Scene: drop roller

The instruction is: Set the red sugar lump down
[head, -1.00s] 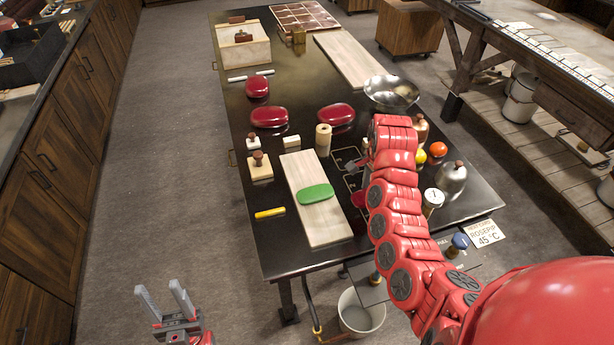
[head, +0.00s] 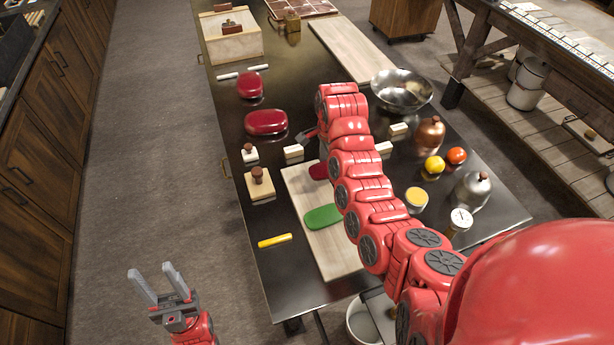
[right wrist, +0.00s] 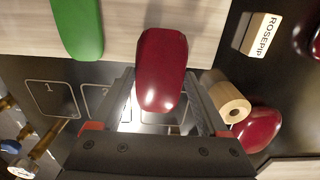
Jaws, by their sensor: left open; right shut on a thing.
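A dark red sugar lump (right wrist: 162,68) sits between the fingers of my right gripper (right wrist: 160,92), which is shut on it. In the right wrist view its far end overlaps the pale wooden board (right wrist: 200,22). A green lump (head: 322,217) lies on the board, beside the held lump in the right wrist view (right wrist: 78,25). My left gripper (head: 155,278) is open and empty, away from the table.
Two other red lumps (head: 250,85) (head: 266,122) lie on the dark table (head: 250,180). A pale cylinder (right wrist: 230,102) and another red lump (right wrist: 258,130) are close to my right gripper. A yellow stick (head: 275,240) lies left of the board; a metal bowl (head: 402,92) stands behind.

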